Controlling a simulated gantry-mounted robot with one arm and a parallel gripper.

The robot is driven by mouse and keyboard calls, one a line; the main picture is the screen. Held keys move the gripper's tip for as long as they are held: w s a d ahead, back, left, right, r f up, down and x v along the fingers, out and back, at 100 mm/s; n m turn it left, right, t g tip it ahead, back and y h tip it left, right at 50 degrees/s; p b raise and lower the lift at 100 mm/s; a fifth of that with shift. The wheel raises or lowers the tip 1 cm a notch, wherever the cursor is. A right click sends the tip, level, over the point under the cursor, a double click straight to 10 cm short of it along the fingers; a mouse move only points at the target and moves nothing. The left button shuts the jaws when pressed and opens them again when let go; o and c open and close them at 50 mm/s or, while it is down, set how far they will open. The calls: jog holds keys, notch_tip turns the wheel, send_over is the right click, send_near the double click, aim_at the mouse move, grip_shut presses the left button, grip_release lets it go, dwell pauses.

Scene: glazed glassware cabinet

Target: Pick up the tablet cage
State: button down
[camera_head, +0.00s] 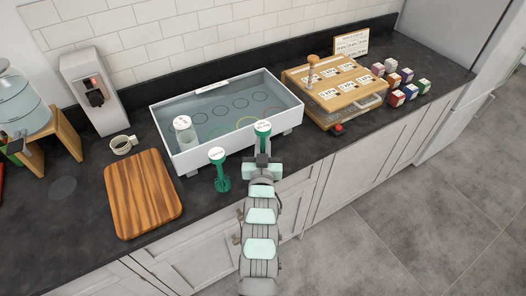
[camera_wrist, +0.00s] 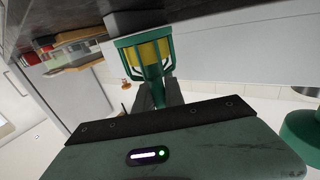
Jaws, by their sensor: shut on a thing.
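The tablet cage shows in the wrist view as a green barred cup (camera_wrist: 147,55) with a yellow tablet inside. In the head view I see its green top (camera_head: 263,128) with a white label disc, right above my gripper (camera_head: 263,160). My gripper is shut on the cage's narrow green part, between the dark fingers in the wrist view (camera_wrist: 158,95). The head view hides the cage's lower part behind my gripper. It is in front of the white-walled tank, and I cannot tell whether it touches anything.
A second green holder (camera_head: 222,184) with a labelled disc stands just left of my gripper. The white tank (camera_head: 186,163) of water is behind, with a glass jar (camera_head: 185,130) at its left. A wooden board (camera_head: 142,195) lies left. A wooden labelled case (camera_head: 335,90) stands right.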

notch_tip(320, 180, up, 14)
jog(key=s+f, duration=0.7)
jog(key=s, duration=0.4)
jog(key=s+f, duration=0.7)
jog(key=s, duration=0.5)
notch_tip(320, 180, up, 15)
jog(key=s+p, duration=0.2)
jog(key=p, duration=2.5)
jog(key=w+b, duration=1.6)
jog(key=b, duration=0.1)
jog(key=w+f+b, duration=0.1)
jog(key=w+b, duration=0.7)
jog(key=shift+w+f+b, duration=0.1)
jog(key=shift+w+b, duration=0.05)
jog(key=shift+b, duration=0.25)
jog(key=shift+w+r+b, duration=0.4)
jog(key=shift+r+b, duration=0.05)
jog(key=shift+r, duration=0.1)
notch_tip(320, 180, down, 20)
jog(key=shift+r, duration=0.15)
